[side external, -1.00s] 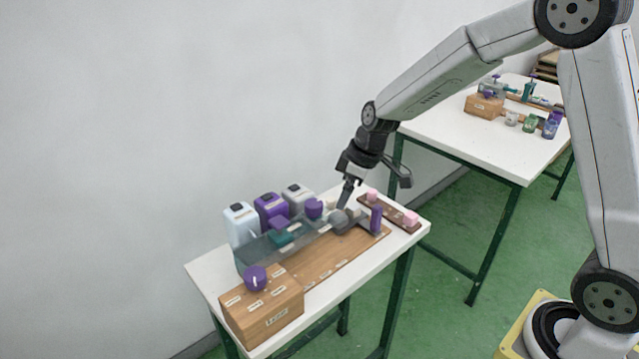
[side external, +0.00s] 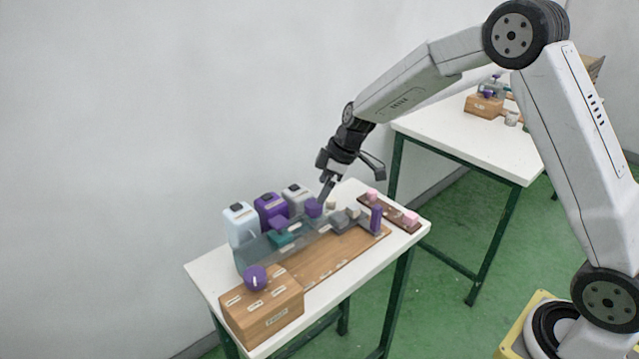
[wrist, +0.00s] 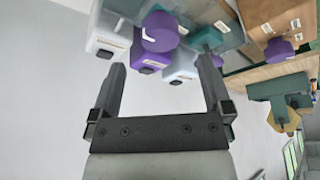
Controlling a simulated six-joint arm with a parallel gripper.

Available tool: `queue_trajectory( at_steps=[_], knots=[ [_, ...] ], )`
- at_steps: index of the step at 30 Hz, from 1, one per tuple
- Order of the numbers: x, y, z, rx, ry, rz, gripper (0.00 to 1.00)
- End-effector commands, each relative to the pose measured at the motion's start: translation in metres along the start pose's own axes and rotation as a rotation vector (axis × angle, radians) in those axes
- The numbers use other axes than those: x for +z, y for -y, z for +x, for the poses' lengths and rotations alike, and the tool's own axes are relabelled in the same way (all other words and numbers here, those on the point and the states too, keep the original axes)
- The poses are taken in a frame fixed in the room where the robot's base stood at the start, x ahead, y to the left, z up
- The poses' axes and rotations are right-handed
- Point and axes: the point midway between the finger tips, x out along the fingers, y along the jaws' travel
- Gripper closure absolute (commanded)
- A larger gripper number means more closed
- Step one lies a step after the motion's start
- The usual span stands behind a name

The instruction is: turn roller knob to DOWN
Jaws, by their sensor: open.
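A round purple knob (side external: 313,208) sits at the back end of the grey-teal tray unit. In the wrist view the same knob (wrist: 158,34) shows a white pointer line and lies ahead of the gap between my fingers. A second purple knob (side external: 255,278) is on top of the wooden box (side external: 262,308) at the front left, with small labels around it too small to read. I cannot tell by lettering which is the roller knob. My gripper (side external: 325,192) is open and empty, pointing down just above the rear knob; in the wrist view its fingers (wrist: 162,64) are apart and not visibly touching it.
White, purple and grey containers (side external: 270,208) stand along the wall side, close to the rear knob. A grey block (side external: 340,222), a purple upright piece (side external: 376,219) and a dark strip with pink blocks (side external: 392,212) lie to the right. A second table (side external: 470,140) stands behind.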

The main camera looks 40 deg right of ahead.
Motion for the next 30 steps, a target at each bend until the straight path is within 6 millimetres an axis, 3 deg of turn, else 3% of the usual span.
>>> queue_trajectory(
  at_steps=[12, 26, 27, 30],
  knots=[
    [0.000, 0.000, 0.046, -0.001, 0.001, 0.000, 0.00],
    [0.000, 0.000, 0.056, 0.001, 0.000, 0.000, 0.00],
    [0.000, 0.000, 0.056, 0.001, 0.000, 0.000, 0.03],
    [0.000, 0.000, 0.056, 0.001, 0.000, 0.000, 0.35]
  ],
)
